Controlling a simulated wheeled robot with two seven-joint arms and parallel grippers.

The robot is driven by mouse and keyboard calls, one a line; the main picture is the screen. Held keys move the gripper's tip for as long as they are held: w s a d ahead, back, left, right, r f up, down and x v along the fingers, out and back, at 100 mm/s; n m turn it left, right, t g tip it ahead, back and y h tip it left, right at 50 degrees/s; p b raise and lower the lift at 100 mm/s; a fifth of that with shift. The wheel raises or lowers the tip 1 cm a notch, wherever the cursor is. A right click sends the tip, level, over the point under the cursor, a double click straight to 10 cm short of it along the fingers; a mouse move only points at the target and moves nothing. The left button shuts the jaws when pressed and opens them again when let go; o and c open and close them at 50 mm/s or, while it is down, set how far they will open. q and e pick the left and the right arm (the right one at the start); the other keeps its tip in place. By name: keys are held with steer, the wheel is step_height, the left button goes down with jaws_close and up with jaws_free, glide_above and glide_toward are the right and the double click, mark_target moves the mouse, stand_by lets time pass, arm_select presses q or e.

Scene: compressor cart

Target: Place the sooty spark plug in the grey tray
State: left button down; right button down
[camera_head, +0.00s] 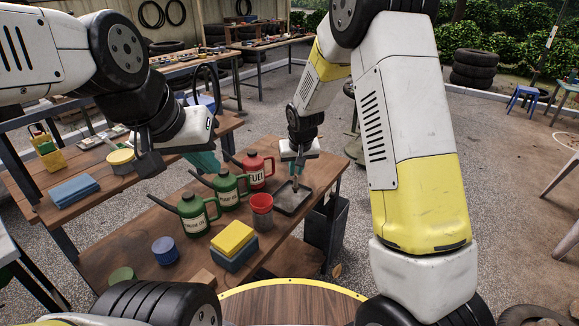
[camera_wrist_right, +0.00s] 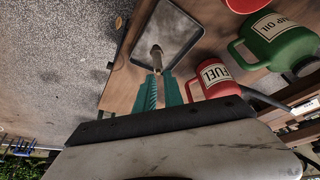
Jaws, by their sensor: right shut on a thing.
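The grey tray (camera_head: 296,205) lies flat near the right end of the wooden cart top, and it also shows in the right wrist view (camera_wrist_right: 178,25). My right gripper (camera_head: 296,176) points down over the tray.
A red fuel can (camera_head: 257,172) stands close left of the tray, with green cans (camera_head: 229,191) further left. Yellow and blue sponges (camera_head: 233,240) lie in front. A dark bin (camera_head: 327,222) hangs at the cart's right end.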

mark_target(296, 184)
steer(key=shift+w+a+f, duration=0.3)
steer(key=shift+f, duration=0.3)
steer(key=shift+w+a+f, duration=0.3)
steer(key=shift+a+f, duration=0.05)
steer(key=shift+f, duration=0.3)
steer(key=shift+w+a+f, duration=0.3)
steer(key=shift+f, duration=0.3)
steer(key=c, duration=1.5)
jaws_free()
steer(key=shift+f, duration=0.15)
steer(key=shift+o, duration=0.2)
